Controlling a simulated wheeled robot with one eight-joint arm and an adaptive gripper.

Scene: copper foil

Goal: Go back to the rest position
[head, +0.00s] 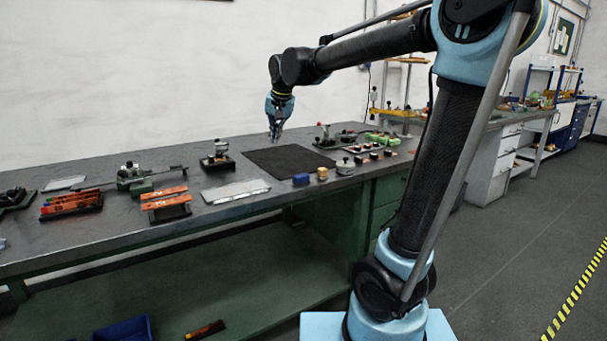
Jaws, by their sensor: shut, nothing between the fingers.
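My gripper (275,131) shows in the head view at the end of my raised blue and black arm. It points down above the back edge of a black mat (290,160) on the dark workbench (240,210). Its fingers are shut with nothing between them. It appears apart from the bench top, though the exact height is hard to judge.
A white tray (235,191), orange-handled tools (165,198) and a clamp-like device (135,176) lie to the left. Small fixtures (325,136) stand to the right. Grey floor (510,240) is open at right.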

